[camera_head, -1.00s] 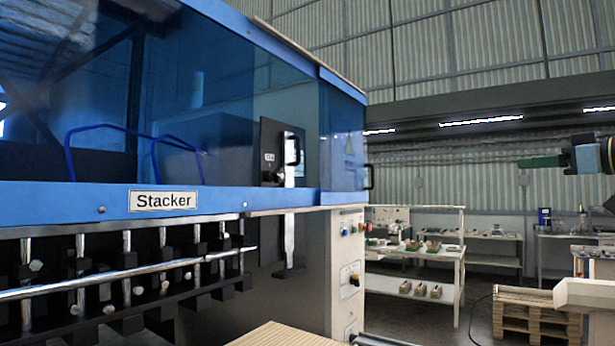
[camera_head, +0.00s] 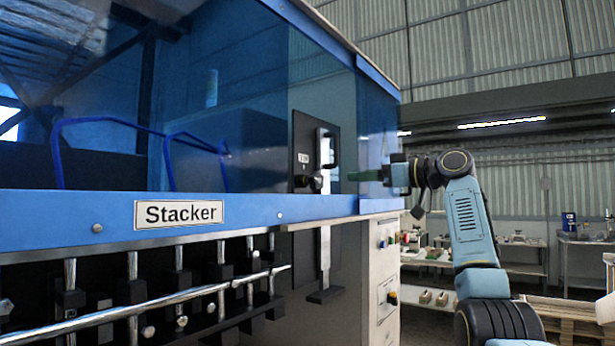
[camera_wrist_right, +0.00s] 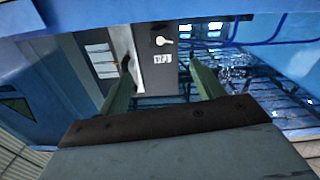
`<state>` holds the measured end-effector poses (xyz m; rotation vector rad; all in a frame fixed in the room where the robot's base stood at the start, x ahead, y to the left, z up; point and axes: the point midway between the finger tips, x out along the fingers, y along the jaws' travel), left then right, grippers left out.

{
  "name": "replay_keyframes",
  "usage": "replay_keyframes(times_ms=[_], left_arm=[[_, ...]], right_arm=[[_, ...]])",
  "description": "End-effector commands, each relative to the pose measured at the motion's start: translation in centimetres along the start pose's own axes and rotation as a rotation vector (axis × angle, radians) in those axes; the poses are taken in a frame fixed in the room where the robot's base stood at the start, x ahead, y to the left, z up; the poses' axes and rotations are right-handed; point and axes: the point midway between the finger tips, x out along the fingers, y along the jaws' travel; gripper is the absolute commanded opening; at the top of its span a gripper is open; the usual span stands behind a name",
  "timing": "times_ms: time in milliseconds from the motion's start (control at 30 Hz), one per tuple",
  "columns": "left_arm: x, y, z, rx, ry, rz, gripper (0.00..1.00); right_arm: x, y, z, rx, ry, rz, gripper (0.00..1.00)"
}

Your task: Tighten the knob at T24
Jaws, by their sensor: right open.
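A dark panel (camera_head: 316,143) on the blue Stacker machine carries a small label (camera_head: 304,157), too small to read surely in the head view. A small dark knob (camera_head: 316,183) sits below the label, beside a pale vertical bar with a black handle (camera_head: 331,150). My right gripper (camera_head: 350,176) is to the right of the knob, apart from it, with green fingers pointing left. In the right wrist view, the open right gripper (camera_wrist_right: 162,68) has nothing between its fingers. The label (camera_wrist_right: 161,59) and a pale knob-like part (camera_wrist_right: 163,41) appear beyond the fingertips. My left gripper is out of view.
The machine's blue lower rail (camera_head: 260,208) and tinted cover (camera_head: 375,130) lie close to my right gripper. A metal rod (camera_head: 200,290) runs along the machine's lower front. Shelves and a wooden pallet (camera_head: 570,312) stand farther back at right.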

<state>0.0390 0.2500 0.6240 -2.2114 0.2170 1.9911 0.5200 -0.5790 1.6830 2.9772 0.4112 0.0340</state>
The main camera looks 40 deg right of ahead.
Motion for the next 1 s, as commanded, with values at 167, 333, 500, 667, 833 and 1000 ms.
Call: replay_keyframes(times_ms=[167, 333, 500, 667, 833, 1000], left_arm=[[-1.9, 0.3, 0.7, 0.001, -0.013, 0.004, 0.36], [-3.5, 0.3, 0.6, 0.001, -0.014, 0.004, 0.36], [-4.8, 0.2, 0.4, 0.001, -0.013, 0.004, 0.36], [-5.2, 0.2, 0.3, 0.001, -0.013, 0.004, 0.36], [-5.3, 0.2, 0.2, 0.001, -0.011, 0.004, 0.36], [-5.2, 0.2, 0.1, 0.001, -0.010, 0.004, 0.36]], right_arm=[[4.3, -0.3, -0.3, 0.001, -0.004, -0.010, 0.67], [8.0, -0.4, -0.4, 0.003, -0.002, -0.011, 0.67], [10.4, -0.4, -0.3, 0.002, -0.001, -0.010, 0.67], [11.6, -0.4, -0.1, 0.000, -0.001, -0.008, 0.67], [11.9, -0.4, 0.0, -0.002, -0.001, -0.007, 0.67], [11.9, -0.4, 0.0, -0.001, -0.001, -0.007, 0.65]])
